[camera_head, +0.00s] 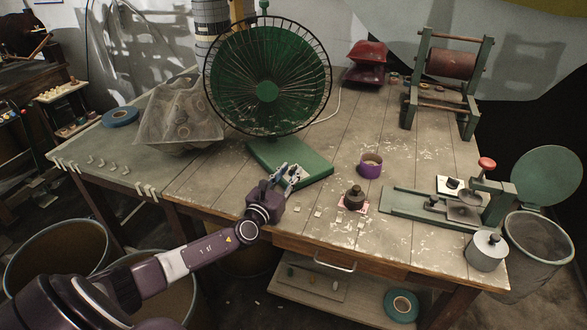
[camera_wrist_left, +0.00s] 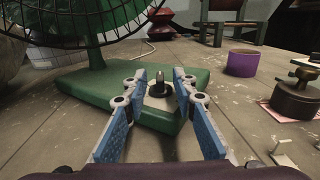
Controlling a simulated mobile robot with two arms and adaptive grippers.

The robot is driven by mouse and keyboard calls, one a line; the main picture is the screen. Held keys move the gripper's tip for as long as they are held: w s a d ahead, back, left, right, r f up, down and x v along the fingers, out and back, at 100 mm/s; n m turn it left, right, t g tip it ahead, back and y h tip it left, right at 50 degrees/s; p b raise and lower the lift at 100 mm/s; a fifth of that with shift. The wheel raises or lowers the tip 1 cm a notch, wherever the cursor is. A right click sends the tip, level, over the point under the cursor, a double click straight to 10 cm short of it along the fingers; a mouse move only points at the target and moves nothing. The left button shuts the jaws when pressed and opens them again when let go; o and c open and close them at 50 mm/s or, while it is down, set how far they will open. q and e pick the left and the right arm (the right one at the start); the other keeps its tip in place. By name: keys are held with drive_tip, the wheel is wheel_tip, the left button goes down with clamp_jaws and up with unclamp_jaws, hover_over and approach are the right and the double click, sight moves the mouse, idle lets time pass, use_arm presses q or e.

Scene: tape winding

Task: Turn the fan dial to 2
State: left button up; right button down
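The green fan (camera_head: 267,91) stands on the workbench on a flat green base (camera_head: 305,160). In the left wrist view, the dial (camera_wrist_left: 158,88), a small dark knob with a pale upright tip, sits on the fan base (camera_wrist_left: 90,88). My left gripper (camera_head: 290,172) is at the front of the base. In the left wrist view, its blue fingers (camera_wrist_left: 158,80) are apart, with the dial showing between and beyond them. They do not appear to grip it. The dial's number marks cannot be read. My right gripper is not in view.
Small pale scraps lie near the bench's front edge.

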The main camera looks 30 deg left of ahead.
use_arm(q)
drive_tip(key=shift+w+a, duration=0.15)
drive_tip(key=shift+w, duration=1.2)
